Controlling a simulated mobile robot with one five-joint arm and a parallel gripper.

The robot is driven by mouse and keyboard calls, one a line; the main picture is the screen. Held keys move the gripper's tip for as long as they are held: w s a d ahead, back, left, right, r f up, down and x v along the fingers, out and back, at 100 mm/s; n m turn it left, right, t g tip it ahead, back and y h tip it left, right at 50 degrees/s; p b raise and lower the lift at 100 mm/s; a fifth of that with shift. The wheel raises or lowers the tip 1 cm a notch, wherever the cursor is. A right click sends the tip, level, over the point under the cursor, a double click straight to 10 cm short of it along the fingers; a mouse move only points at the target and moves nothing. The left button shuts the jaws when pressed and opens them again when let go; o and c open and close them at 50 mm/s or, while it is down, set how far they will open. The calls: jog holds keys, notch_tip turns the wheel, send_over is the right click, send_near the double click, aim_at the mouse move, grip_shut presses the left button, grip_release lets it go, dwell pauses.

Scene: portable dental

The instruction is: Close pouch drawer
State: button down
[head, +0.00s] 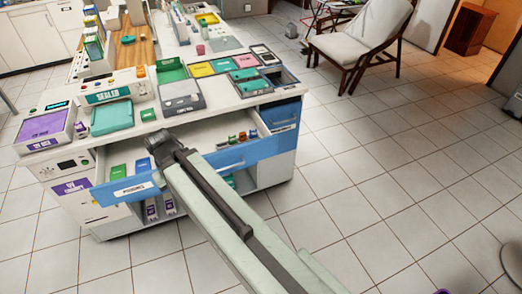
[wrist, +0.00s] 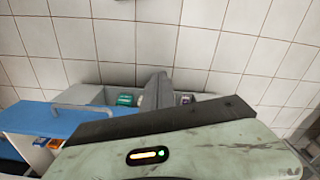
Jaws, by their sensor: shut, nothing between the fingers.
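The pouch drawer (head: 125,188) has a wide blue front with a white label and stands pulled out of the white cabinet. Green and blue packets (head: 118,173) lie in its left part, and small bottles stand at its right. My gripper (head: 164,148) is shut and empty, at the middle of the drawer, overlapping its front in the head view. I cannot tell whether it touches the drawer. In the wrist view the dark fingers (wrist: 157,88) show in front of a grey compartment with a green item (wrist: 125,100). My arm hides the middle of the drawer front.
The counter above holds a sealer (head: 108,92), a purple-topped unit (head: 45,127), a teal pouch (head: 111,118) and several trays. Open shelves lie below. Tiled floor (head: 370,200) is free to the right.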

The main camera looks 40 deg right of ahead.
jog(key=shift+w, duration=0.1)
jog(key=d+f+n+t+y+b, duration=0.3)
jog(key=d+n, duration=0.4)
jog(key=d, duration=1.6)
jog(key=s+d+r+n+t+b, duration=0.1)
jog(key=s+d+n+t, duration=0.2)
jog(key=d, duration=0.6)
jog(key=s+d+r+n+t+b, duration=0.1)
jog(key=s+d+r+n, duration=0.3)
jog(key=d, duration=0.6)
jog(key=b, duration=0.8)
send_near(259, 155)
jog(key=shift+m, duration=0.4)
jog(key=x, duration=0.4)
jog(key=shift+s+a+f, duration=0.1)
jog(key=shift+a+f, duration=0.2)
jog(key=shift+f, duration=0.2)
jog(key=shift+w+d, duration=0.1)
jog(key=shift+w, duration=0.25)
